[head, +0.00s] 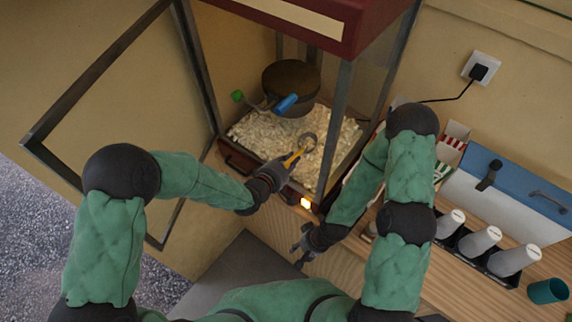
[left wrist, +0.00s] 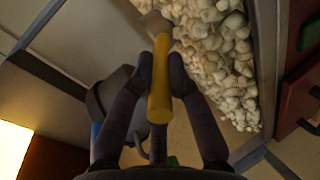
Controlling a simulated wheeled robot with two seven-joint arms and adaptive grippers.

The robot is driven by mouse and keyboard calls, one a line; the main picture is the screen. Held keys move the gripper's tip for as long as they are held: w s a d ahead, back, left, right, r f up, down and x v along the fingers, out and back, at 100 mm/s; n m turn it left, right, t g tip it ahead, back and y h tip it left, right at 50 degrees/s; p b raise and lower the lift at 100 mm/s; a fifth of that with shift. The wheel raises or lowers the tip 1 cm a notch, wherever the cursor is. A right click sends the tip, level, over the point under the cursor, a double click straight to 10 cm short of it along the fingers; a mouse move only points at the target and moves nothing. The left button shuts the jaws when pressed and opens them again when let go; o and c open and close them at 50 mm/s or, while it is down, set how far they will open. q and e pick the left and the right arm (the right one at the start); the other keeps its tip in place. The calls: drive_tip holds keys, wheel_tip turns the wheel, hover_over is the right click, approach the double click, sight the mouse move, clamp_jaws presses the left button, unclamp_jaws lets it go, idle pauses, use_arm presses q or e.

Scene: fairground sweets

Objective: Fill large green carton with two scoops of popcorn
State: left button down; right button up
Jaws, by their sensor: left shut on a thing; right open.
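My left gripper (head: 280,172) is shut on the yellow handle of a scoop (head: 293,159) at the front opening of the popcorn machine. The scoop's metal head reaches over the popcorn (head: 334,150) on the machine floor; I cannot tell whether it holds any. In the left wrist view the yellow handle (left wrist: 160,92) sits between the fingers, with popcorn (left wrist: 215,45) beyond. A green-striped carton (head: 441,172) shows in part beside my right arm, which hides the rest; its size is unclear. My right gripper (head: 304,246) is open and empty, low in front of the wooden counter.
A dark kettle (head: 291,78) hangs above the popcorn, with a blue handle (head: 286,104) below. The glass door (head: 98,78) stands open left. A red-striped carton (head: 454,142), a blue-lidded box (head: 512,185), several capped bottles (head: 480,241) and a teal cup (head: 547,291) stand right.

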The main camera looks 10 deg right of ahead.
sight(304, 150)
use_arm(q)
drive_tip(key=shift+b+x, duration=0.5)
drive_tip(key=shift+x, duration=1.4)
drive_tip(key=shift+w+d+f, duration=0.15)
drive_tip(key=shift+d+f, duration=0.1)
drive_tip(key=shift+d, duration=0.1)
drive_tip(key=b+x, duration=0.2)
drive_tip(key=shift+w+d+f, duration=0.1)
drive_tip(key=shift+w+d, duration=0.05)
drive_tip(key=shift+d, duration=0.1)
drive_tip(key=shift+w+d+b, duration=0.4)
drive_tip(key=shift+b, duration=0.2)
drive_tip(key=shift+a, duration=0.1)
